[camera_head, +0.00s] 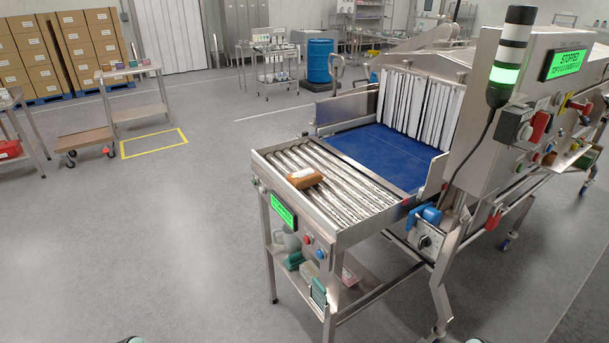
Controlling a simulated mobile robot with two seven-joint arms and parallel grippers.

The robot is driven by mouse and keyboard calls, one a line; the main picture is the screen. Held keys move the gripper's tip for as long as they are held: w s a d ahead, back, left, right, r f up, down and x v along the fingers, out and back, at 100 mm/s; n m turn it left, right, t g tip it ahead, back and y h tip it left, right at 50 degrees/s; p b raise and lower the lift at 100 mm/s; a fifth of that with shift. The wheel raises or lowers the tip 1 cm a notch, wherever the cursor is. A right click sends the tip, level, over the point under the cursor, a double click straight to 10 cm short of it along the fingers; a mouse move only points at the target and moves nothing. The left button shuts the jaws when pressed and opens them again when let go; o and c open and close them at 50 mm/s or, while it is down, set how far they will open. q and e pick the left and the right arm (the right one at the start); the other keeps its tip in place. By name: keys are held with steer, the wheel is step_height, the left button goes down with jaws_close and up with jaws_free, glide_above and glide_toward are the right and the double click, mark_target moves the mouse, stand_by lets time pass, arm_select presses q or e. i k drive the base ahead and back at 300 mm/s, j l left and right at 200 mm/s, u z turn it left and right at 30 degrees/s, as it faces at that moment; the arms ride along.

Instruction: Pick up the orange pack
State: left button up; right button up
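The orange pack (304,178) is a small brown-orange packet with a whitish patch on top. It lies on the metal roller table (345,202), towards its left side, in the head view. Nothing touches it from above and no gripper is near it. Neither of my grippers can be made out. Only small dark parts, probably of my own arms, show at the bottom edge of the head view.
A blue belt (375,152) runs from the rollers to a strip curtain (420,107). A control cabinet (540,90) with a lit green light tower (509,60) stands right. The green screen reads STOPPED. The grey floor (150,240) in front is clear.

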mark_target(306, 178)
steer(key=i+j+z, duration=0.25)
steer(key=j, duration=0.4)
steer(key=i+j+z, duration=0.1)
steer(key=i+j, duration=0.2)
steer(key=j, duration=0.1)
